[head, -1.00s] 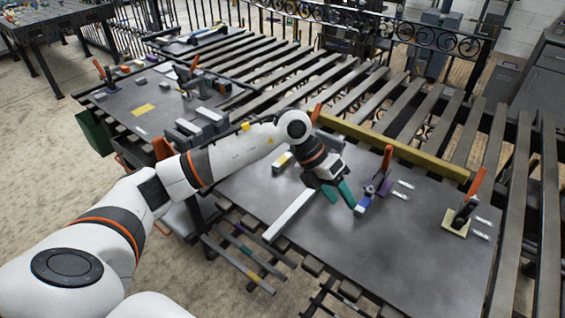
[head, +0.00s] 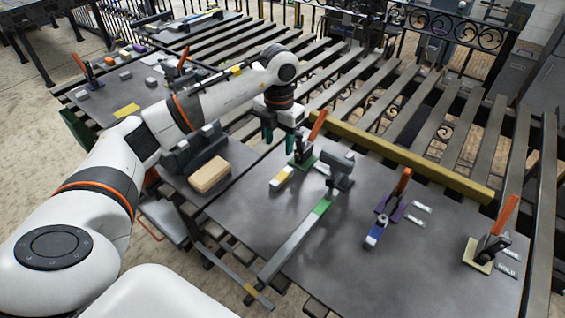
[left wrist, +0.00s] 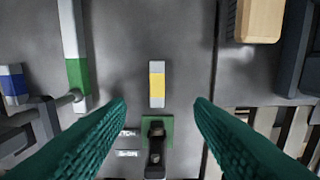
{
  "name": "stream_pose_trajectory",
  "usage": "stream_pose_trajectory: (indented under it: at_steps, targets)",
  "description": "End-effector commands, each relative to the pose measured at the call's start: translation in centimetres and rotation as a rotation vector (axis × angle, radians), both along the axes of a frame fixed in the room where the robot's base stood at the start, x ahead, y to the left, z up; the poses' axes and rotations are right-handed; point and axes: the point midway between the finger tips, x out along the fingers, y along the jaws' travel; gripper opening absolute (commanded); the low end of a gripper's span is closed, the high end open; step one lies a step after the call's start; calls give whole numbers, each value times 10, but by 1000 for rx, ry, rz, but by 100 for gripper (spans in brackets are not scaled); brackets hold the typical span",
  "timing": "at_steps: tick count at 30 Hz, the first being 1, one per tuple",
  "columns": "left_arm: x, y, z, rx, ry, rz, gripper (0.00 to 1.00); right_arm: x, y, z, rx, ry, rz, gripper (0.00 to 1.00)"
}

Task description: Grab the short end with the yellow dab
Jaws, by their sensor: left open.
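The short end with the yellow dab (head: 282,178) is a short pale bar piece lying on the dark table, close to the clamp on the green pad (head: 302,158). In the left wrist view the yellow-dabbed piece (left wrist: 157,84) lies centrally, between and ahead of the teal fingers, with the green-pad clamp (left wrist: 156,145) below it. My left gripper (head: 278,140) is open, empty and above the table, left of that clamp. Its fingers show wide apart in the wrist view (left wrist: 160,108). My right gripper is not in view.
A long bar with a green dab (head: 321,207) lies to the right, its dabbed end by a grey hammer-like tool (head: 340,172). A blue-dabbed short piece (head: 375,236) lies further right by the purple-pad clamp (head: 390,207). A tan block (head: 209,175) sits left of the table.

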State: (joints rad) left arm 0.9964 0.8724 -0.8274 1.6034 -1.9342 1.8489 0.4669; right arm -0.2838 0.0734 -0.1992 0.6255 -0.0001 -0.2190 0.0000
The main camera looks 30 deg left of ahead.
Motion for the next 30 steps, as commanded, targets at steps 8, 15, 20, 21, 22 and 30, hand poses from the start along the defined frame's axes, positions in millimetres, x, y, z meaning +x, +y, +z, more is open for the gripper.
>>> stream_pose_trajectory:
  at_steps: [8,15,20,21,22,30]
  targets:
    - [-1,-1,-34,-2,6,0,48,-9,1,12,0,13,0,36]
    - [0,-1,-65,-2,1,-1,48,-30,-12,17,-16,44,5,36]
    - [0,-3,-76,-3,3,-1,48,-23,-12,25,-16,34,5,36]
    - [0,-4,-82,-3,5,-1,48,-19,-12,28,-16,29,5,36]
    - [0,-5,-86,-3,4,-1,48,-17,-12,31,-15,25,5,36]
    - [2,-6,-119,-2,1,-2,48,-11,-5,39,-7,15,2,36]
